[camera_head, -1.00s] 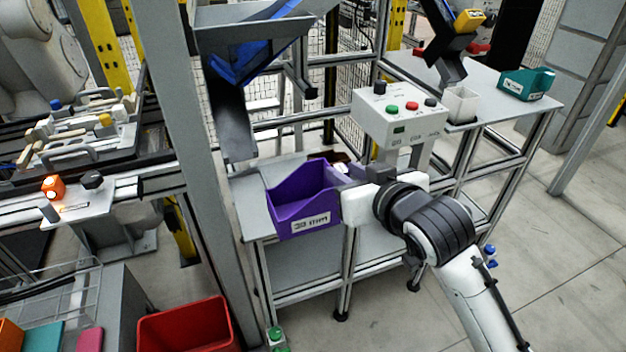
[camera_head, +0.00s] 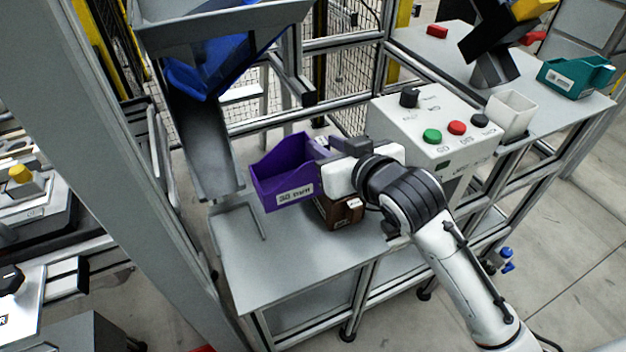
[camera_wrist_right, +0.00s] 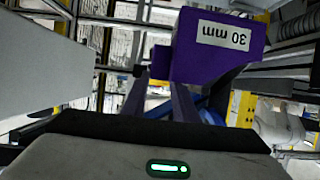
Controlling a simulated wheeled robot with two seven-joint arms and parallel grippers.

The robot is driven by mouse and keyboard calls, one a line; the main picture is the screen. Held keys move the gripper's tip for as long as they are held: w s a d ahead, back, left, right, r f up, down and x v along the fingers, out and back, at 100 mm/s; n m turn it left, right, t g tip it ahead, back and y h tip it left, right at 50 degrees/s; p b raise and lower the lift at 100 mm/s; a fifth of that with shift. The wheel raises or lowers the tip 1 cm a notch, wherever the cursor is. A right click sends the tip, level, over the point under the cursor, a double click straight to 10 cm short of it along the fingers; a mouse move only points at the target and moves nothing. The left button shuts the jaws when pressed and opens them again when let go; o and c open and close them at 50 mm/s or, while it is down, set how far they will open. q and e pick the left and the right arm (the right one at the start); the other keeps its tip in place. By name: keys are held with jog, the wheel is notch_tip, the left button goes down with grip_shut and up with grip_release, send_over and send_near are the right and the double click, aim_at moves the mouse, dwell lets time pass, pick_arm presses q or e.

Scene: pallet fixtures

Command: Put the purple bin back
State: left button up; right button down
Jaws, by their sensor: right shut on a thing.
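The purple bin (camera_head: 268,188) with a white label is over the grey table (camera_head: 285,265) below the chute, in the head view. My right gripper (camera_head: 328,150) is shut on the bin's right side. The bin looks roughly upright; whether it touches the table is hard to tell. In the right wrist view the bin (camera_wrist_right: 192,62) is beyond the fingers (camera_wrist_right: 180,105), its "30 mm" label upside down. My left gripper is not in view.
A brown box (camera_head: 345,213) is just below my right gripper. A low bracket outline (camera_head: 262,222) lies on the table. A control box (camera_head: 415,120) with buttons stands close behind right. A chute (camera_head: 203,140) rises back left. The table's front is clear. A teal bin (camera_head: 575,75) is far right.

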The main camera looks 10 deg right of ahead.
jog(key=shift+f+b, duration=0.5)
jog(key=shift+f, duration=3)
jog(key=c, duration=1.4)
grip_release()
jog(key=shift+r, duration=0.1)
jog(key=shift+r, duration=0.25)
jog(key=v, duration=1.2)
jog(key=shift+r+p, duration=0.3)
jog(key=shift+p, duration=0.15)
jog(key=shift+s, duration=0.1)
